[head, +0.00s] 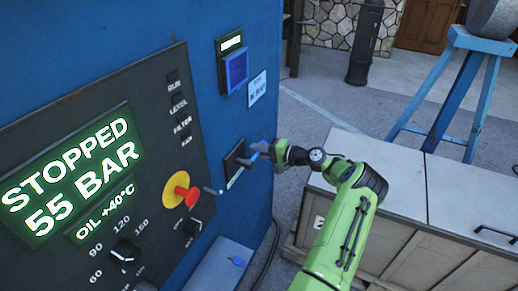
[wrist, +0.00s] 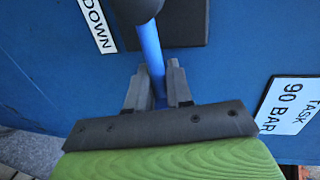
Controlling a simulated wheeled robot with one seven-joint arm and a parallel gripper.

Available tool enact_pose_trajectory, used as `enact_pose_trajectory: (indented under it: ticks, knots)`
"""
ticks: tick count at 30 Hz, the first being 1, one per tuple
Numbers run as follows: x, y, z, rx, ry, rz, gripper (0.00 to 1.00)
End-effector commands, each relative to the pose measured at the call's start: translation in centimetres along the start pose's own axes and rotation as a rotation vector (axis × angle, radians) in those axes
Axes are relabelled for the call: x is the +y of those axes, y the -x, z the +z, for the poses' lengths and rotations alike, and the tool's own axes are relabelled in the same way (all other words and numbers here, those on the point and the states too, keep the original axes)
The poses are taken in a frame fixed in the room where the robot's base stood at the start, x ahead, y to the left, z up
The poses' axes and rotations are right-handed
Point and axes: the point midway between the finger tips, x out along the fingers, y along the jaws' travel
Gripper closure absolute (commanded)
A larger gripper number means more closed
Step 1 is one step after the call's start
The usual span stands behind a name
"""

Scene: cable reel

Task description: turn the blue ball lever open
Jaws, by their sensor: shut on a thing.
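The blue ball lever (wrist: 150,50) is a slim blue handle. In the wrist view it runs down from a dark rounded hub (wrist: 137,8) and passes between my fingers. In the head view a short blue piece of the lever (head: 260,147) shows between its black plate (head: 234,162) and my gripper (head: 276,152). The plate sits on the blue machine wall. My gripper is shut on the lever, with one finger on each side of it in the wrist view (wrist: 159,88). The lever's far end is hidden between the fingers.
A control panel (head: 60,110) reads STOPPED, 55 BAR. A label (wrist: 291,104) reads TASK 90 BAR. A grey-topped cabinet (head: 385,170) stands at right, near my arm.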

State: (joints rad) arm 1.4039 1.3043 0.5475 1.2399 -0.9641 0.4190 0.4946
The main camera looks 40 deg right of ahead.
Motion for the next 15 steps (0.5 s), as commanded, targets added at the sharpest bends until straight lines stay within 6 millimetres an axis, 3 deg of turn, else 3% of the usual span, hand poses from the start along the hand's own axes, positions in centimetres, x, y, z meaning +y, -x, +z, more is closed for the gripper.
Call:
enact_pose_trajectory:
  ticks: [15]
  knots:
    - [0.06, 0.08, -0.27, 0.005, -0.031, -0.004, 1.00]
